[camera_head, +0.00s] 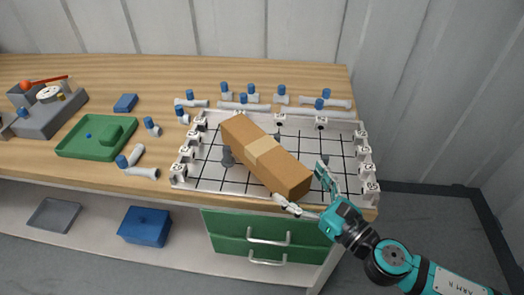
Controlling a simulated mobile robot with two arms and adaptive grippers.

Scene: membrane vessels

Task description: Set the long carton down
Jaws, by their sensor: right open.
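The long carton (262,152) is brown with a pale tape band. It lies diagonally over the white gridded plate (207,180), its near right end at the plate's front edge. I cannot tell whether it rests flat on the plate or on something under it. My right gripper (301,186) is open, with one finger on each side of the carton's near end; contact is unclear. The carton hides part of the grid. My left gripper is not in view.
White clamp blocks (363,151) line the plate's sides. White tubes with blue caps (324,102) lie behind it and at left. A green tray (67,149) and a grey device (45,117) are further left. Green drawers (228,226) sit below the table edge.

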